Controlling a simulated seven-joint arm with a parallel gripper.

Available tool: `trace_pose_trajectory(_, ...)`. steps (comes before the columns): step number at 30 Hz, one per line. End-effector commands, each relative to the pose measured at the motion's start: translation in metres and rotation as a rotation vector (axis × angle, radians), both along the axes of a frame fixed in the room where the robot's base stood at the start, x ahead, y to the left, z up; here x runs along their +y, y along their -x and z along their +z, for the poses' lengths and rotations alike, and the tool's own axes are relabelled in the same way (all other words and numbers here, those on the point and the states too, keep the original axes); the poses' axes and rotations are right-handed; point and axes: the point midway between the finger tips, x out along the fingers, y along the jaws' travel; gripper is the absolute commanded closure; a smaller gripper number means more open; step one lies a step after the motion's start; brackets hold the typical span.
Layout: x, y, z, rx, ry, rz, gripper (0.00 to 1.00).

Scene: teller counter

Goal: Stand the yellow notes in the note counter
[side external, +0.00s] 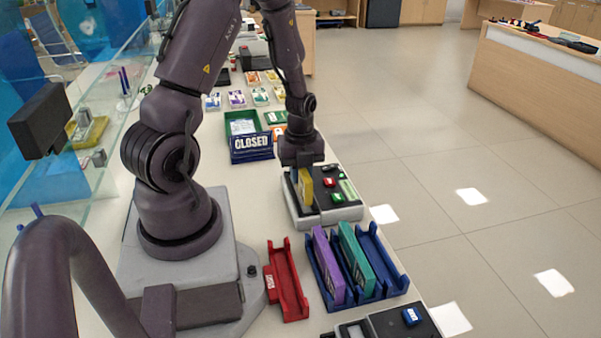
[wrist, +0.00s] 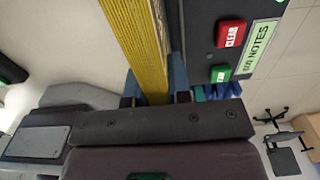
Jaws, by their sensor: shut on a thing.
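The yellow notes (side external: 306,190) are a thin upright bundle between the fingers of my gripper (side external: 304,170), which points straight down. The note counter (side external: 346,212) is a pale box with a black top, red and green buttons and a green display. The notes stand over the left part of its top; I cannot tell whether their lower edge touches it. In the wrist view the yellow notes (wrist: 130,30) run up from my shut gripper (wrist: 154,90), beside the counter's dark panel (wrist: 203,50) with its red CLEAR button. The counter's slot is hidden.
Near the counter, a blue rack (side external: 396,277) holds purple notes (side external: 328,265) and teal notes (side external: 355,258), with its right slot empty. A red tray (side external: 290,285) lies left of it. A CLOSED sign (side external: 251,147) stands behind, and a dark device (side external: 385,325) sits in front.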

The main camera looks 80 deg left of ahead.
Motion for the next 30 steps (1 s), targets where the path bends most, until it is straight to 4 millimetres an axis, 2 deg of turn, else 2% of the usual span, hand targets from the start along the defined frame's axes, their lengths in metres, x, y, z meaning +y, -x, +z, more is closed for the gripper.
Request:
trace_pose_trajectory(13, 0.000, 0.000, -0.002, 0.000, 0.000, 0.000, 1.00)
trace_pose_trajectory(30, 0.000, 0.000, -0.021, 0.000, 0.000, 0.001, 1.00)
